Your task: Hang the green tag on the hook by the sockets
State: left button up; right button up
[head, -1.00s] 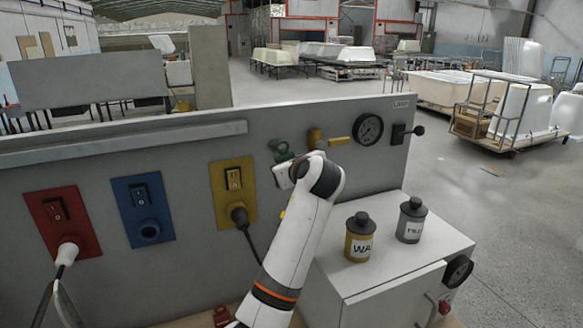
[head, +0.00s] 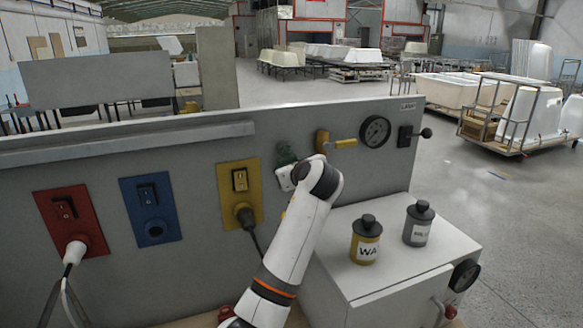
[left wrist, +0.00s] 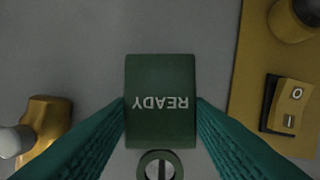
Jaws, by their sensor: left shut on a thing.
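The green tag (left wrist: 160,100) fills the middle of the left wrist view, with READY upside down on it. My left gripper (left wrist: 161,112) is shut on its two side edges with teal fingers. The tag's ring (left wrist: 160,168) sticks out at the picture's bottom, with a pale upright strip inside it; I cannot tell if this is the hook. In the head view the left gripper (head: 286,155) is in front of the grey panel, between the yellow socket plate (head: 240,182) and the yellow valve. The hook cannot be made out, and my right gripper is not in view.
Red (head: 71,222) and blue (head: 150,210) socket plates are to the left. Two canisters, yellow (head: 365,245) and grey (head: 418,226), stand on a white cabinet (head: 420,252).

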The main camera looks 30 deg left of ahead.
pick_arm(q)
jog(key=o, duration=1.1)
jog(key=shift+c, duration=0.2)
jog(key=b+v, duration=0.4)
jog(key=v, duration=0.8)
